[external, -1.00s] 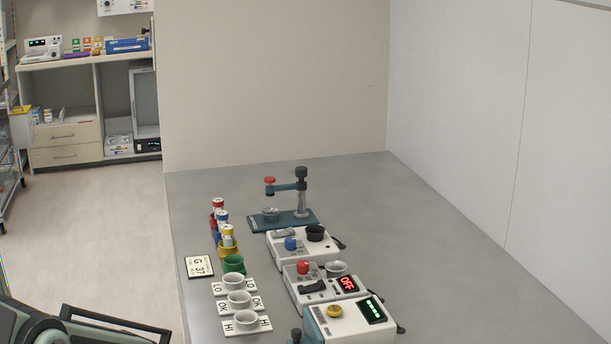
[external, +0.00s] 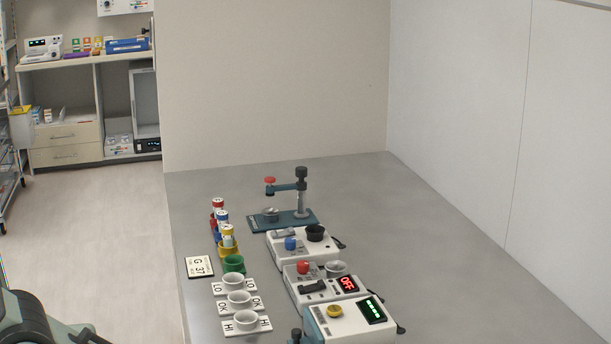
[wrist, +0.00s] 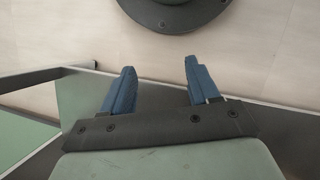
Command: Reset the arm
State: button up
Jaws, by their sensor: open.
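My gripper (wrist: 158,85) shows in the wrist view with its two blue fingers apart and nothing between them. Beyond the fingertips are the pale floor and a dark round base with bolts at the top of the picture. In the external view only a dark and grey-green part of my arm shows in the lower left corner, and the gripper's fingers are out of that view. The arm part is left of the grey table (external: 440,250) and apart from the things on it.
Coloured holders with capped vials (external: 227,236) and a G 37 card (external: 199,267) are left. The table's right side is clear.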

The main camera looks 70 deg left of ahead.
jog(key=s+d+r+m+g+y, duration=0.1)
jog(key=s+d+m+g+y, duration=0.1)
jog(key=s+d, duration=0.4)
jog(key=shift+s+d+r+m+g, duration=0.15)
jog(key=shift+s+r+m+g, duration=0.2)
jog(key=shift+s+m, duration=0.3)
dwell(2.1)
